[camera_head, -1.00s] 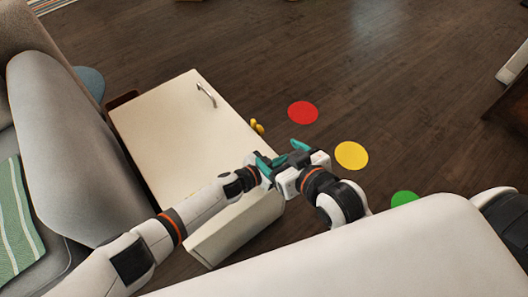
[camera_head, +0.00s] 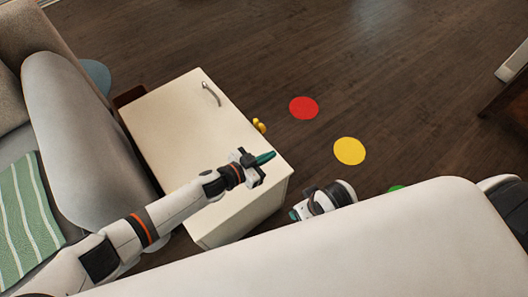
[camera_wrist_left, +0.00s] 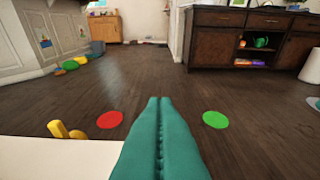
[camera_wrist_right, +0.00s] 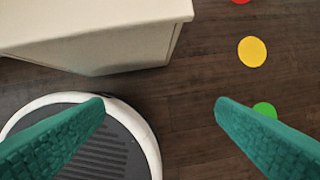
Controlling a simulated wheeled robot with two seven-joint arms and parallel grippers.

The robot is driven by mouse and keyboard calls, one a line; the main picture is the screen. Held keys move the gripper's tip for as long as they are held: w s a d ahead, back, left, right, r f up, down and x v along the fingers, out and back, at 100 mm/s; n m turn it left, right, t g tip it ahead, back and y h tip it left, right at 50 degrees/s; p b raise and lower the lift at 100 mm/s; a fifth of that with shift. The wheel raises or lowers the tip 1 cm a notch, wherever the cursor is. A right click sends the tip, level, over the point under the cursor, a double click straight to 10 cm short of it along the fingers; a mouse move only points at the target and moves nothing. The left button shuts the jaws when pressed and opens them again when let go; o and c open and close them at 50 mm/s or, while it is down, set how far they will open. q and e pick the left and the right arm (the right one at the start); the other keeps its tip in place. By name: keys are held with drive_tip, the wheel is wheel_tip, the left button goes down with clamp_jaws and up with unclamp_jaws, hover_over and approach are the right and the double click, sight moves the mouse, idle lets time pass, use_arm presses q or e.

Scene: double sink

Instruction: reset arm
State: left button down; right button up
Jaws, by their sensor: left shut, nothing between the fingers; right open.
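My left gripper (camera_head: 264,158) is shut and empty above the near right part of the white cabinet top in the head view. Its teal fingers (camera_wrist_left: 158,140) are pressed together in the left wrist view. My right gripper (camera_head: 296,213) is low, beside the cabinet's near right corner and partly hidden by my own white body. In the right wrist view its teal fingers (camera_wrist_right: 160,105) are wide apart with nothing between them.
The white cabinet (camera_head: 185,120) stands beside a grey sofa (camera_head: 85,120). Red (camera_head: 304,108), yellow (camera_head: 349,151) and green (camera_wrist_right: 265,109) discs lie on the dark wood floor. Open floor lies beyond. A dark sideboard (camera_wrist_left: 230,40) stands farther off.

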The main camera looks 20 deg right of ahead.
drive_tip(key=shift+s+x, duration=0.15)
drive_tip(key=shift+x, duration=0.6)
drive_tip(key=shift+s+x, duration=0.15)
drive_tip(key=shift+x, duration=0.6)
